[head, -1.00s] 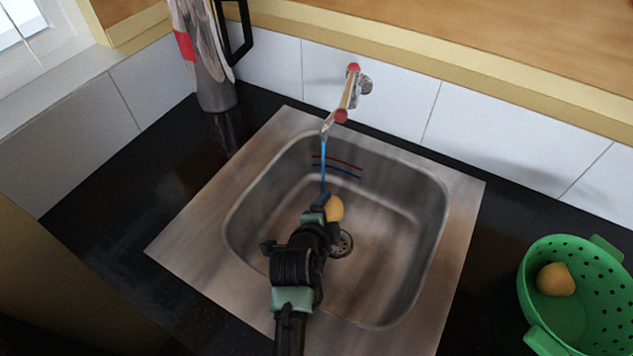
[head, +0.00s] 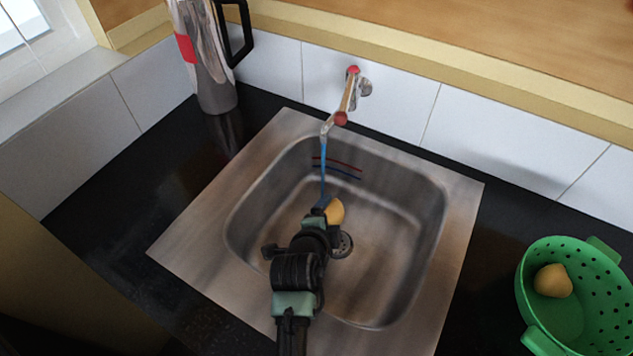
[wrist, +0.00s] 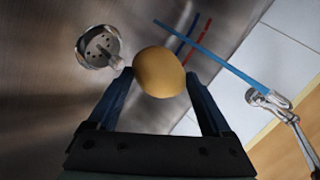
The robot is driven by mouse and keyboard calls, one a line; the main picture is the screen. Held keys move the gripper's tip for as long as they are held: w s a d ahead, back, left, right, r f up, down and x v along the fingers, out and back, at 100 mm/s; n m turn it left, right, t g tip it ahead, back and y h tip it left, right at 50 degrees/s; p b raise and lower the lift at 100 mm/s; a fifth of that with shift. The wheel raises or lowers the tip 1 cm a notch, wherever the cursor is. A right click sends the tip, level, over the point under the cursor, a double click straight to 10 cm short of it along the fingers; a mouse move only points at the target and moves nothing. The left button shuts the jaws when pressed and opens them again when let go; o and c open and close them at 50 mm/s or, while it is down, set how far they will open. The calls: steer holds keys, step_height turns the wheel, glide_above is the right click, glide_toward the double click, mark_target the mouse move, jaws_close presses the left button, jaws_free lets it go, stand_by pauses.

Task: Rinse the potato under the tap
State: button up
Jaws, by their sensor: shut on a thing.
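A yellow-brown potato (head: 336,211) is held over the sink basin (head: 390,255). My gripper (head: 322,207) is shut on it; in the wrist view the potato (wrist: 159,72) sits between the two blue fingertips. The tap (head: 342,112) on the back wall is running. A thin blue stream of water (head: 323,170) falls from its spout and ends by my gripper in the head view. In the wrist view the stream (wrist: 205,54) passes to the right of the potato, and I cannot tell whether it touches it. My gripper hides part of the potato in the head view.
A green colander (head: 560,318) with another potato (head: 553,281) in it stands on the dark counter at right. A metal jug (head: 205,60) stands at the back left. The drain (head: 343,244) is in the basin floor. Red and blue lines (head: 338,171) mark the basin's back wall.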

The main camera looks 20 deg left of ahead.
mark_target(337, 217)
steer(key=s+r+p, duration=0.1)
steer(key=s+d+r+p, duration=0.1)
steer(key=s+r+p, duration=0.1)
steer(key=shift+d+r, duration=0.1)
steer(key=shift+d, duration=0.25)
steer(key=shift+s+d+r+p, duration=0.15)
steer(key=shift+s+p, duration=0.25)
